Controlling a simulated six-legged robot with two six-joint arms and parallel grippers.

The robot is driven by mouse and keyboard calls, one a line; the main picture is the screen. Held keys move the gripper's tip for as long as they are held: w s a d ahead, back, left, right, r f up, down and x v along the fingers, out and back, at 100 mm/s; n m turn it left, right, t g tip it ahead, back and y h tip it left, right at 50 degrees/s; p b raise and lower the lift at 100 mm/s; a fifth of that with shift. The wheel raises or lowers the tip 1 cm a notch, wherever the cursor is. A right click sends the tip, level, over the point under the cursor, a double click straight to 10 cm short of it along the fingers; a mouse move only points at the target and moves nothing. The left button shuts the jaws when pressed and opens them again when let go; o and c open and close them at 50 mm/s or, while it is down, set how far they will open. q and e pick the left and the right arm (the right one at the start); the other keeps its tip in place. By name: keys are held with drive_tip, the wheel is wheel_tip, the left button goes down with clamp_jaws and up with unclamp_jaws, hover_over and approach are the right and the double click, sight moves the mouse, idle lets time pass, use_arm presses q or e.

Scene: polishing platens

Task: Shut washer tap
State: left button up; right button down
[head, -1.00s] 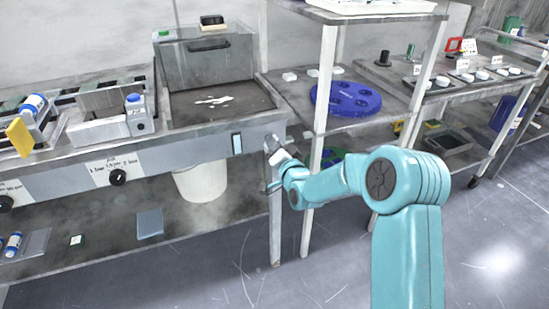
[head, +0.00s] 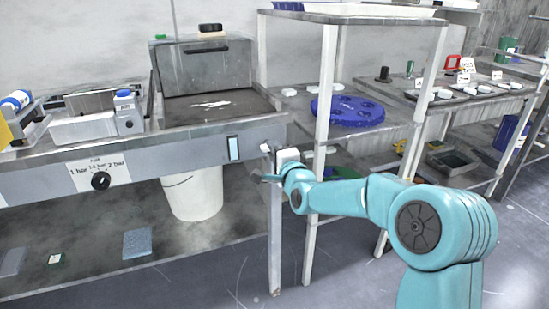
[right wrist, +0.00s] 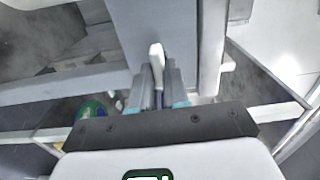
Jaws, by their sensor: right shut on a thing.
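The washer tap shows as a pale lever (right wrist: 157,56) between my right gripper's fingers in the right wrist view. My right gripper (right wrist: 160,88) is shut on this lever, whose upper end sticks out beyond the fingertips. In the head view the right gripper (head: 268,168) is at the right front corner of the washer bench, below a small white part (head: 265,147) on the bench end. The grey washer basin (head: 215,103) has its lid raised. The lever's base is hidden in the head view. My left gripper is out of view.
A white bucket (head: 193,194) stands under the basin. A pressure knob (head: 100,181) is on the bench front. A shelf rack (head: 324,90) with a blue disc (head: 346,110) stands close to the right of my gripper. Open floor lies in front.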

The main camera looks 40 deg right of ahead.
idle(0.3)
drive_tip(key=c, duration=1.1)
unclamp_jaws()
drive_tip(key=v, duration=1.6)
drive_tip(key=shift+s+a, duration=0.15)
drive_tip(key=shift+r, duration=0.1)
